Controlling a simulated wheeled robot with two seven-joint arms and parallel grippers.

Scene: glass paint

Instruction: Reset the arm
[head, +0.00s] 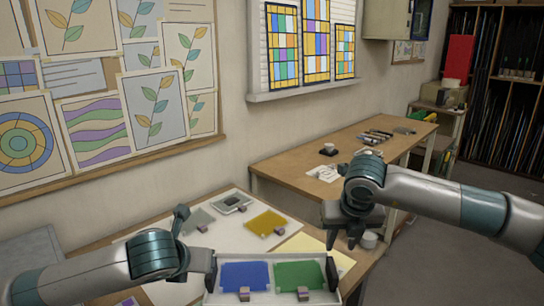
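My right arm comes in from the right. Its gripper (343,238) points down above the right end of the near table, with its two dark fingers apart and nothing seen between them. My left arm comes in from the lower left. Its gripper (203,264) is at the left end of a pale tray (264,300), beside a dark end piece. Whether its fingers are open, shut or touching the tray is hidden. The tray bears a blue pane (245,275) and a green pane (299,274), each with a small block at its front edge.
A small white cup (369,240) stands below my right wrist. A longer workbench (290,160) with tools runs along the wall behind.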

